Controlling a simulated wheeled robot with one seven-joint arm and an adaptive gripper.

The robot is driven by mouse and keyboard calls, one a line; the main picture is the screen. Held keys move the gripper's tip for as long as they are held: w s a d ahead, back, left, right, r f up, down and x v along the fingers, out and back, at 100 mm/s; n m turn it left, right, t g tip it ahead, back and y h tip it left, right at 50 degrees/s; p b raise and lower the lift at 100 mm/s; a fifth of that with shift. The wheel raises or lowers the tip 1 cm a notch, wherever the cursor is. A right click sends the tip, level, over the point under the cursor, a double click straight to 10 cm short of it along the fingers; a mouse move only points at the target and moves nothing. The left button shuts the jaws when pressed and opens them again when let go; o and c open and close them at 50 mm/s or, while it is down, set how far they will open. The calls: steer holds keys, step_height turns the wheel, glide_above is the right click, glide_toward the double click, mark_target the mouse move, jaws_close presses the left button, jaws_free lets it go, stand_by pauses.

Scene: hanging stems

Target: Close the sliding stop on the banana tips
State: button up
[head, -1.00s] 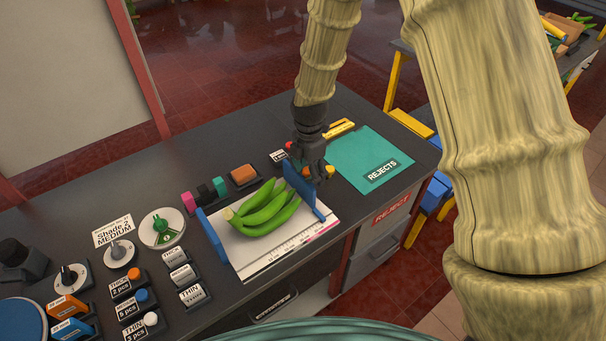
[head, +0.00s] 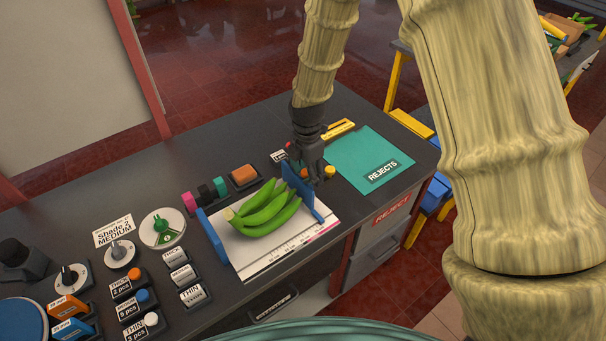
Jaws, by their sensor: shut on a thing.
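A bunch of green bananas (head: 266,212) lies on a white measuring board (head: 281,254) with a printed scale along its front edge. A blue fixed stop (head: 212,236) stands at the board's left end, by the crown. The blue sliding stop (head: 301,190) stands upright at the right, close to the banana tips; I cannot tell whether it touches them. My gripper (head: 312,179) is at the right side of the sliding stop, shut on it. Its fingers hide part of the stop's upper edge.
A teal REJECTS mat (head: 368,157) lies right of the board, with a yellow tool (head: 338,129) behind it. An orange block (head: 244,174) and coloured rolls (head: 205,191) stand behind the board. Dials and labelled switches (head: 128,283) fill the left.

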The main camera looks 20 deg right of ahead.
mark_target(294, 180)
steer(key=shift+s+a+f+p, duration=0.1)
steer(key=shift+s+a, duration=0.2)
steer(key=shift+a, duration=0.35)
steer(key=shift+s+a+p, duration=0.15)
steer(key=shift+s+a, duration=0.1)
steer(key=shift+a, duration=0.45)
steer(key=shift+s+a+f+p, duration=0.1)
steer(key=shift+s+a, duration=0.2)
steer(key=shift+a, duration=0.35)
stand_by(0.5)
steer(key=shift+o, duration=1.1)
steer(key=shift+r, duration=0.15)
step_height(294, 180, up, 8)
steer(key=p, duration=0.6)
steer(key=shift+w, duration=0.15)
